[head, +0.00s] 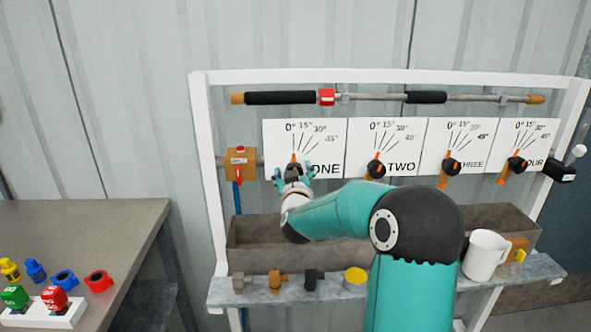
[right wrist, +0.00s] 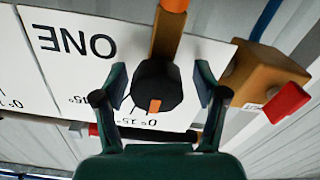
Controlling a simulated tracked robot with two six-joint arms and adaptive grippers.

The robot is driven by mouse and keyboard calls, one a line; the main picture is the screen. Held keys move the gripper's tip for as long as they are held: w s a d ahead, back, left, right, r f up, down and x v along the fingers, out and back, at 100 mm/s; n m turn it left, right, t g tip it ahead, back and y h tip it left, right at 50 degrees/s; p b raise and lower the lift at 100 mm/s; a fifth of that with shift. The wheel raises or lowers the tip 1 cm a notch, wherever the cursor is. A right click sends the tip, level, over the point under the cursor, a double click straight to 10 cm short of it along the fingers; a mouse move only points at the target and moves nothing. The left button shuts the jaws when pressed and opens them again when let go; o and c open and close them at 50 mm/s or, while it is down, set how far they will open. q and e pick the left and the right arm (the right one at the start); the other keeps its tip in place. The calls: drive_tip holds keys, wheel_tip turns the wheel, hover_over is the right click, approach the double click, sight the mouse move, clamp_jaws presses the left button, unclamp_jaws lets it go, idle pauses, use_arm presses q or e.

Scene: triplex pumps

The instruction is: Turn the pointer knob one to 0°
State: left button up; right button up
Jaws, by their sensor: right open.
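Pointer knob one has a black hub (right wrist: 157,88) with an orange bar in the right wrist view, where the panel appears upside down. In the head view its orange tip (head: 293,158) points nearly straight up toward the 0° mark; the exact angle is hard to read. My right gripper (head: 293,170) is in front of the knob and hides much of it. In the right wrist view the open fingers (right wrist: 157,83) stand either side of the hub with gaps. The white panel ONE (head: 330,140) carries marks from 0° to 45°. My left gripper is not in view.
Knobs TWO (head: 376,169), THREE (head: 451,166) and FOUR (head: 517,164) sit to the right. A brass block with a red handle (head: 240,160) is close to the left. A trough (head: 250,240) and a shelf with fittings and a white mug (head: 484,256) lie below.

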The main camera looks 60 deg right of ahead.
drive_tip(key=v, duration=1.2)
drive_tip(key=shift+f, duration=0.1)
